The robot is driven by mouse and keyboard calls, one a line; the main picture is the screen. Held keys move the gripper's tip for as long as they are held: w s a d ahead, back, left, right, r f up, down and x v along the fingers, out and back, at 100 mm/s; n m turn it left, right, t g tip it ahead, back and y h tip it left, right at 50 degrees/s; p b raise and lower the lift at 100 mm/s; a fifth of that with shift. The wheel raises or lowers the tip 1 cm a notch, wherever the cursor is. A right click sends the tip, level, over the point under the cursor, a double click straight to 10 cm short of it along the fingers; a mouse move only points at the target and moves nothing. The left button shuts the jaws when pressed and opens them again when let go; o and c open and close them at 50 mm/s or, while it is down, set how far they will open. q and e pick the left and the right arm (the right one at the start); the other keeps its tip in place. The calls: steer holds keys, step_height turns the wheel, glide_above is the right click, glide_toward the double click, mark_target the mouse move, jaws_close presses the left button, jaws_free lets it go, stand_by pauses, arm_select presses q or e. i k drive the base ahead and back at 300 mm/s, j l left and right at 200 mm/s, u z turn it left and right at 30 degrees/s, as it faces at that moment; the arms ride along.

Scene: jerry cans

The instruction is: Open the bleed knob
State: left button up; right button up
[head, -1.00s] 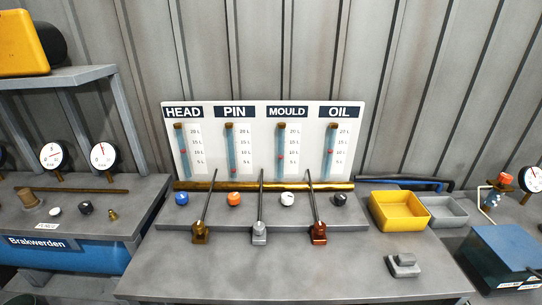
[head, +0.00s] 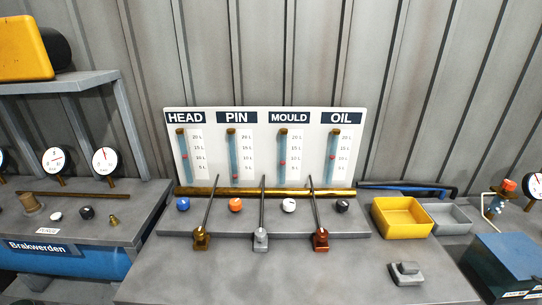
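No knob carries a readable bleed label at this size. On the left bench in the head view, a white knob (head: 56,216), a black knob (head: 87,213) and a small brass fitting (head: 113,220) sit in a row, with a small label plate (head: 62,231) below them. On the middle bench, blue (head: 183,205), orange (head: 236,205), white (head: 289,205) and black (head: 342,206) knobs stand under the HEAD, PIN, MOULD and OIL gauges. Neither of my grippers is in view.
A yellow bin (head: 402,217) and grey bin (head: 447,219) sit right. A grey block (head: 405,273) lies in front. The middle bench front (head: 260,280) is clear.

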mark_target(507, 185)
steer(key=z, duration=1.9)
